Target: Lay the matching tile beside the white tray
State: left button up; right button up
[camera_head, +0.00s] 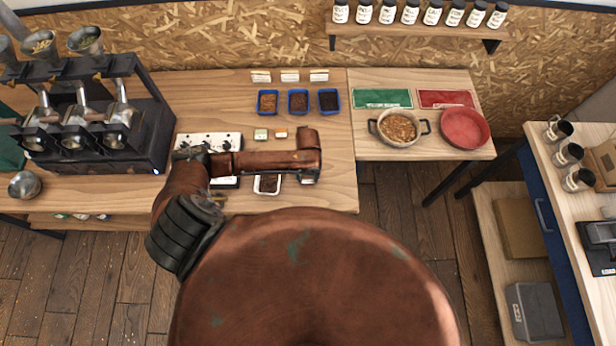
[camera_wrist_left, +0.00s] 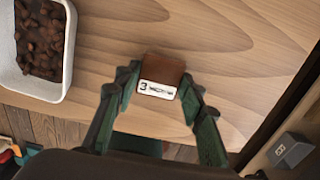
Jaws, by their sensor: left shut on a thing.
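My left gripper (camera_head: 309,180) reaches over the front right of the left table. In the left wrist view it (camera_wrist_left: 160,92) is shut on a brown tile (camera_wrist_left: 165,66) with a white label reading 3. The tile is close above or on the wood; I cannot tell which. The white tray (camera_wrist_left: 67,60) holds dark brown beans and sits to the left of the tile, apart from it. In the head view the white tray (camera_head: 256,190) is near the table's front edge, left of the gripper.
Three blue trays (camera_head: 308,101) of beans stand at the back, with white cards behind them. A white panel (camera_head: 228,139) lies left, partly under my arm. A pot (camera_head: 397,127) and red bowl (camera_head: 464,128) stand on the right table. The front edge is close.

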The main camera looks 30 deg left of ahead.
aim_at(308, 178)
pick_arm(q)
jog(key=shift+f, duration=0.45)
jog(key=shift+f, duration=0.1)
jog(key=o, duration=1.2)
jog(key=shift+c, duration=0.2)
notch_tip(308, 178, up, 12)
